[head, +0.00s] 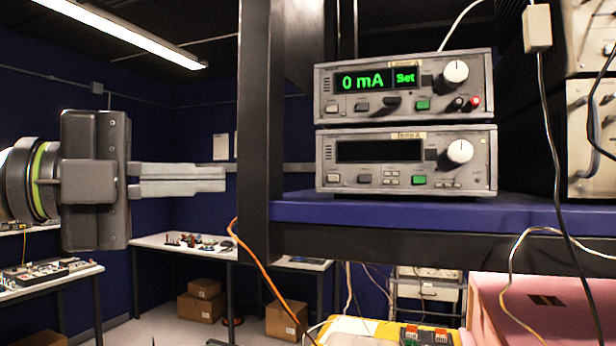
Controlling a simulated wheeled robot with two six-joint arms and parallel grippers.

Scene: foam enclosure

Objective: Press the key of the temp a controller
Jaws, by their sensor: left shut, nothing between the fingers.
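Two grey controllers are stacked on a blue shelf (400,212). The lower one (480,150) has a small label that seems to read Temp A. Its display (380,151) is dark, and it has a white knob (460,151) and a green key (419,180) low on its front. The upper controller (440,70) shows "0 mA" and "Set" in green, and has its own green key (423,105). My left gripper (223,180) is shut and empty, pointing right, left of the dark post and apart from both controllers. My right gripper is not in view.
A dark upright post (258,130) stands between my left gripper and the controllers. A pink foam box (540,310) and a yellow item (360,330) are below the shelf. Cables hang at the right, and an orange cable (262,265) runs past the post. Benches and cardboard boxes (200,300) stand behind.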

